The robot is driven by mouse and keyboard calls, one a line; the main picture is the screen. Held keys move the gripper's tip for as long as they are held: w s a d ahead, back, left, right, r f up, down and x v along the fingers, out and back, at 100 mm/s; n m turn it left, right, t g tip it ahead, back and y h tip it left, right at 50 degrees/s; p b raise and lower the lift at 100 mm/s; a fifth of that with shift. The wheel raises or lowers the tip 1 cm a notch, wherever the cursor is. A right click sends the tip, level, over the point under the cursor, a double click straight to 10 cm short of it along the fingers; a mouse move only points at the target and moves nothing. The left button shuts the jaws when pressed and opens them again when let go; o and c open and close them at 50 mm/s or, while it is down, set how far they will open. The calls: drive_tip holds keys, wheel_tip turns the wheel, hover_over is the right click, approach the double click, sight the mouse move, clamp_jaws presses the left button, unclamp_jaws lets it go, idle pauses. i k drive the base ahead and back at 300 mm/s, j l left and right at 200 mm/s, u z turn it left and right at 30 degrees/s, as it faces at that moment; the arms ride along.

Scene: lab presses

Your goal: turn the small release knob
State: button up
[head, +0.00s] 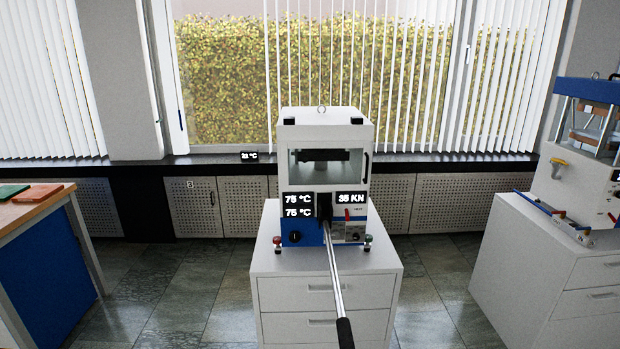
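The press (324,140) stands on a white drawer cabinet in the middle of the head view. Its long chrome lever (335,275) with a black grip (345,333) points forward and down from the front. A dark round knob (294,237) sits on the blue lower left panel. Small controls (354,236) and a red part (347,213) sit on the lower right front. I cannot tell for sure which of these is the small release knob. My gripper is not in view.
The white cabinet (328,292) carries the press. A second press (585,170) stands on another cabinet (535,255) at the right. A wood-topped bench (30,212) stands at the left. Tiled floor (180,305) is free on both sides of the middle cabinet.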

sight(294, 236)
drive_tip(key=i+j+u, duration=0.2)
drive_tip(key=i+j, duration=0.3)
drive_tip(key=i+j+u, duration=0.15)
drive_tip(key=i+j, duration=0.4)
drive_tip(key=i+j+u, duration=0.2)
drive_tip(key=i+j, duration=0.2)
drive_tip(key=i, duration=0.2)
